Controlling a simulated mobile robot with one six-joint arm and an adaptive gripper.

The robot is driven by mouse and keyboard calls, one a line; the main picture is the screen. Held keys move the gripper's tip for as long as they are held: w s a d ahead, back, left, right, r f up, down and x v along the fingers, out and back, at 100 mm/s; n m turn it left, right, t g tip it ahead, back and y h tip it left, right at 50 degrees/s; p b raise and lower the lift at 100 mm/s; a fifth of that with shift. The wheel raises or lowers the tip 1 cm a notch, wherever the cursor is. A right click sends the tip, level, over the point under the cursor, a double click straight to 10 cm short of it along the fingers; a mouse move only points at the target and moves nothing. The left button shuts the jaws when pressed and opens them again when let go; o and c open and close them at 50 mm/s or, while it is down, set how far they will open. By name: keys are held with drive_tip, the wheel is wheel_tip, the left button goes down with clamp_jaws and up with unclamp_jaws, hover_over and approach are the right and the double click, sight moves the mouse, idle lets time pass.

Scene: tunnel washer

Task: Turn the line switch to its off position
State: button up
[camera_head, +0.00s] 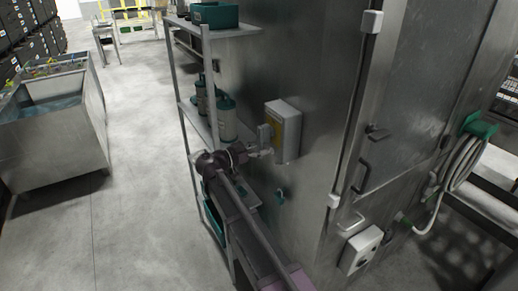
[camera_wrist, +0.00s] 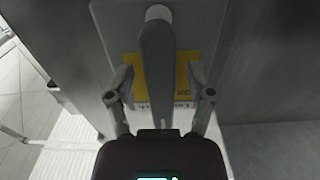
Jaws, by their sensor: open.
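The line switch is a pale grey box (camera_head: 286,128) on the steel wall, with a yellow plate (camera_wrist: 183,76) on its face. In the wrist view its grey lever (camera_wrist: 157,50) runs from a round pivot at the top down between my fingers. My gripper (camera_wrist: 160,82) is open, with one finger on each side of the lever and a visible gap on both sides. In the head view my gripper (camera_head: 262,143) is at the left side of the box. The lever's lower end is hidden behind my gripper body, and the plate's lettering is mostly covered.
A metal shelf rack (camera_head: 189,112) with green canisters (camera_head: 227,120) stands close to the left of my arm. To the right are a steel door (camera_head: 397,110), a low control box (camera_head: 361,250) and a coiled hose (camera_head: 462,165).

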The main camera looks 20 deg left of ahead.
drive_tip(key=shift+c, duration=0.2)
clamp_jaws()
drive_tip(key=shift+d, duration=0.1)
